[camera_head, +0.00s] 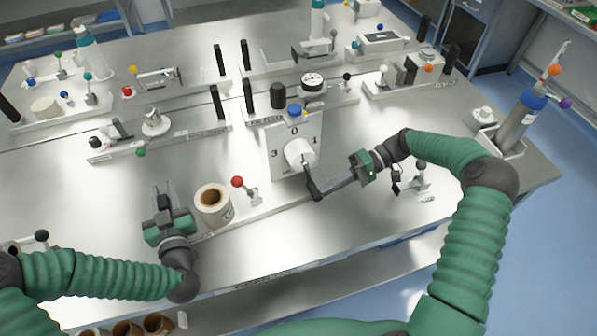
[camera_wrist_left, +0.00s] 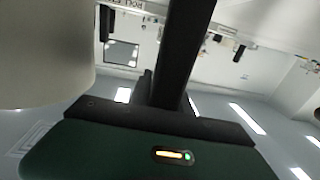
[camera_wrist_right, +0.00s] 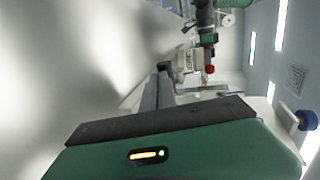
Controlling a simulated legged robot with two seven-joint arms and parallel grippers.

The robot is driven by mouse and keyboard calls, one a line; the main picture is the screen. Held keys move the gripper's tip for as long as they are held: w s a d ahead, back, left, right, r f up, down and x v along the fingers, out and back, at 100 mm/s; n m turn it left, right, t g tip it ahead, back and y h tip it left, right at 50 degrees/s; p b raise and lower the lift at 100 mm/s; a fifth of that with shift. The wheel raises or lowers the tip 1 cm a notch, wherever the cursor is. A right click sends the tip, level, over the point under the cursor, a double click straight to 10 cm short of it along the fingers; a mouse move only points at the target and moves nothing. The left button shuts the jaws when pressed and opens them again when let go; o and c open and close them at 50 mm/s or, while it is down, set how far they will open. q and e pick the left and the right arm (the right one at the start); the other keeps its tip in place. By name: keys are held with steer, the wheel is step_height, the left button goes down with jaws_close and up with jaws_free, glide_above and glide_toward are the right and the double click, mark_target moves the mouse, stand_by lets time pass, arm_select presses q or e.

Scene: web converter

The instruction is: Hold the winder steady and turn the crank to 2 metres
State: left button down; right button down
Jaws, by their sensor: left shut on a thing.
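The winder (camera_head: 283,158) is an upright grey plate with the marks 0, 1 and 3 around a white hub (camera_head: 299,152). Its dark crank (camera_head: 311,184) hangs down from the hub. My right gripper (camera_head: 335,184) is at the crank's lower end; I cannot tell whether its fingers grip the handle. My left gripper (camera_head: 165,203) is shut on a dark upright post at the left end of the winder's base, largely hidden by the fingers. A white roll with a brown core (camera_head: 225,210) stands just right of it and looms pale in the left wrist view (camera_wrist_left: 40,55).
A red-knobbed lever (camera_head: 238,182) stands between roll and winder. A white-and-grey bottle with a blue top (camera_head: 518,118) stands at the right table end. Several similar stations with black posts (camera_head: 219,60) fill the back. Bare table lies in front of the winder.

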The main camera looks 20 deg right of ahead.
arm_select(q)
steer(key=shift+s+d+f, duration=0.1)
steer(key=shift+s+f, duration=0.1)
steer(key=shift+f, duration=0.4)
arm_select(e)
steer(key=shift+a+f, duration=0.4)
steer(key=shift+a, duration=0.1)
steer(key=s+v, duration=0.1)
steer(key=v, duration=1.1)
steer(key=shift+w, duration=0.4)
arm_select(q)
steer(key=shift+w+r+p, duration=0.15)
steer(key=shift+r+p, duration=0.15)
steer(key=shift+r, duration=0.1)
arm_select(e)
steer(key=shift+r, duration=0.3)
arm_select(q)
steer(key=c, duration=1.5)
jaws_free()
steer(key=o, duration=0.4)
steer(key=shift+w, duration=0.2)
steer(key=shift+r, duration=0.15)
arm_select(e)
steer(key=shift+w+d, duration=0.1)
steer(key=shift+w, duration=0.1)
